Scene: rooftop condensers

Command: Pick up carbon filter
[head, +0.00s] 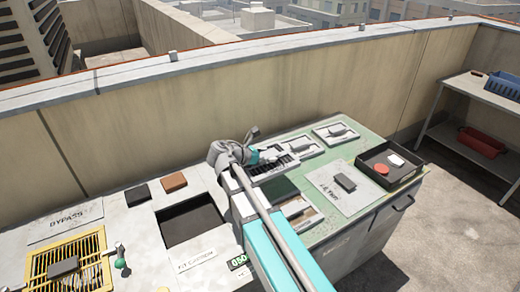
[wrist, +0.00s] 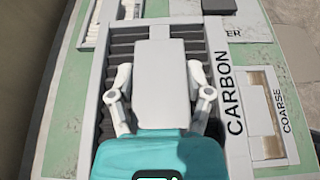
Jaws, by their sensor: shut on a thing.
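The carbon filter (wrist: 217,60) is a pale-framed panel with dark pleats, marked CARBON, with a grey block-shaped handle (wrist: 163,62) on top. My gripper (wrist: 160,88) is shut on this handle, one finger on each side of it. In the head view the filter (head: 284,166) lies on the green bench top, partly hidden by my gripper (head: 256,158) and arm. I cannot tell whether it is clear of the surface.
A COARSE panel (wrist: 265,108) lies close to the right. Further panels (head: 337,131) with grey handles lie behind. A black tray (head: 391,166) and a plate with a grey block (head: 345,183) are at right. A yellow grille (head: 67,262) stands at far left.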

